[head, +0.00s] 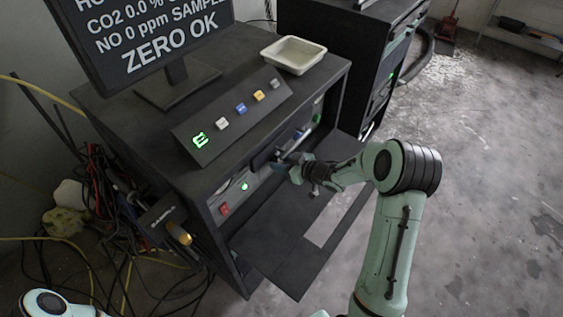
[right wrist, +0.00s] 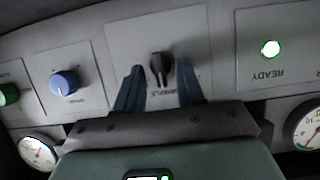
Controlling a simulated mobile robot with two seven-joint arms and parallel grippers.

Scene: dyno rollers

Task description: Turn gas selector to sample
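The gas selector looks to be the black knob (right wrist: 161,68) on a pale panel plate in the right wrist view. That view is upside down, and a label beside the knob is partly hidden and hard to read. My right gripper (right wrist: 160,74) has its two blue fingers apart, one on each side of the knob, with small gaps visible. In the head view the right gripper (head: 284,164) reaches into the cabinet front and hides the knob. My left gripper is out of view; only part of the left arm shows at bottom left.
A blue knob (right wrist: 64,83), a green knob (right wrist: 8,94), two gauges and a lit READY lamp (right wrist: 270,48) flank the selector. The cabinet has a fold-down shelf (head: 283,265). A monitor (head: 150,35) reading ZERO OK and a white tray (head: 293,54) stand on top. Cables lie left.

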